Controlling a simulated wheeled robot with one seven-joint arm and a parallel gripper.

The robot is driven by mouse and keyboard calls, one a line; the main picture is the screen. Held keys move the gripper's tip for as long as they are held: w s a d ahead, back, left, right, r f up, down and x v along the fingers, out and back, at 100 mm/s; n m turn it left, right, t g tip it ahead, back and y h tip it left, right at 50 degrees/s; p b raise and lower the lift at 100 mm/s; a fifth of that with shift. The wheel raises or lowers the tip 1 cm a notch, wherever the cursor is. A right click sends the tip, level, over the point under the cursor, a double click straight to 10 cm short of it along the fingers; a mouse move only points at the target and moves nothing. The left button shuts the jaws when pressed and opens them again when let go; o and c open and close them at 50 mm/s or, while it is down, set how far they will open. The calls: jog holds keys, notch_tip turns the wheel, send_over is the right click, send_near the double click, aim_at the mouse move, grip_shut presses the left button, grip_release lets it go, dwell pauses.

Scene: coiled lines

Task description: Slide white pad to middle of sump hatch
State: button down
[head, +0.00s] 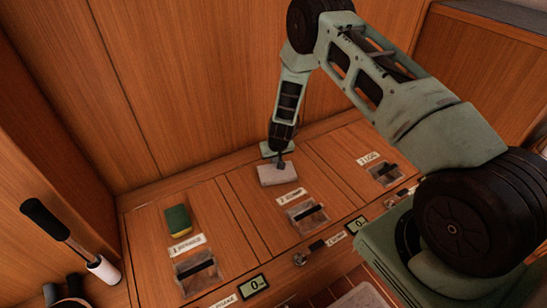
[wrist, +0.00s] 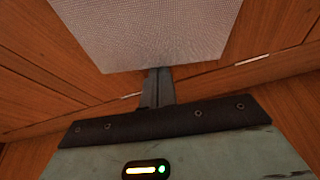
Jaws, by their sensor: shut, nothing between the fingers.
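The white pad (head: 278,174) lies flat on the far part of the middle wooden hatch (head: 240,205), whose small label seems to read "2 SUMP". The pad also fills the top of the wrist view (wrist: 150,35). My gripper (head: 281,160) is at the pad's far edge, low over the wood, with its fingers shut and empty. In the wrist view the shut fingertips (wrist: 158,75) meet the pad's edge in the picture; I cannot tell whether they touch it.
A recessed black latch (head: 308,213) sits nearer on the middle hatch. A green and yellow sponge (head: 179,221) lies on the left hatch. The right hatch has its own latch (head: 384,172). A black-gripped lever (head: 45,218) stands at far left. A wooden wall rises behind.

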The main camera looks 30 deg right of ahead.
jog(key=s, duration=0.2)
jog(key=shift+s+a, duration=0.25)
jog(key=shift+s, duration=0.05)
jog(key=shift+r, duration=0.1)
jog(key=p+v, duration=0.3)
jog(key=v, duration=1.4)
jog(key=shift+p, duration=0.4)
jog(key=s+a+r+n+g+y, duration=0.15)
jog(key=s+a+r, duration=0.25)
jog(key=a+r, duration=0.4)
jog(key=s+a+r+n+y, duration=0.2)
jog(key=s+a+r+n, duration=0.15)
jog(key=a+r, duration=0.4)
jog(key=s+a+r+n+g+h, duration=0.1)
jog(key=s+a+r+n, duration=0.15)
jog(key=s, duration=0.55)
jog(key=s+a+r+n+g, duration=0.1)
jog(key=s+a+r, duration=0.15)
jog(key=s, duration=0.45)
jog(key=s+a+r+n+h, duration=0.1)
jog(key=s+r, duration=0.3)
jog(key=s, duration=0.4)
notch_tip(320, 180, up, 18)
jog(key=p, duration=1.8)
